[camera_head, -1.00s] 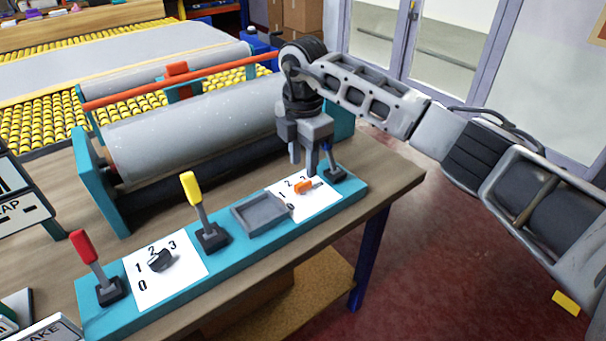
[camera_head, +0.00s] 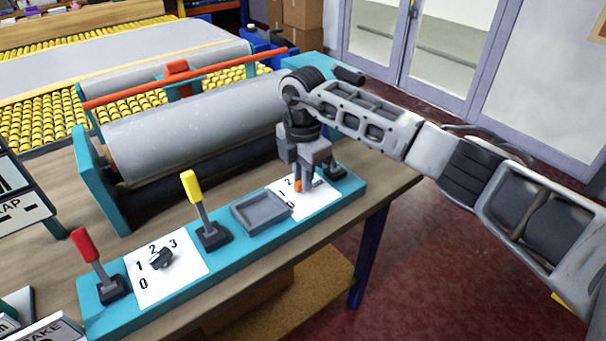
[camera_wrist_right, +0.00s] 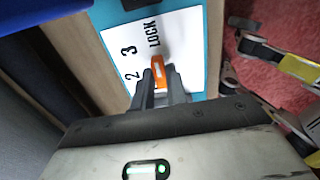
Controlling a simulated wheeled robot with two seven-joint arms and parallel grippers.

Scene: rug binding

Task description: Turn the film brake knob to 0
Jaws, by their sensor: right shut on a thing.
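The orange knob (camera_head: 298,186) sits on the right white dial plate (camera_head: 318,201) of the teal control panel. My right gripper (camera_head: 304,181) is down over this plate, with its fingers shut on the orange knob and hiding much of it. In the right wrist view the orange knob (camera_wrist_right: 158,72) shows between the fingertips, beside the printed 2, 3 and LOCK. I cannot tell which mark it points to. A black knob (camera_head: 162,259) sits on the left dial plate (camera_head: 185,285), which is marked 0 to 3. My left gripper is not in view.
A yellow-handled lever (camera_head: 195,195) and a grey tray (camera_head: 262,228) stand between the dials. A red-handled lever (camera_head: 88,250) is at the panel's left end. A dark lever base (camera_head: 336,172) is close beside my right gripper. A large grey roller (camera_head: 190,118) lies behind.

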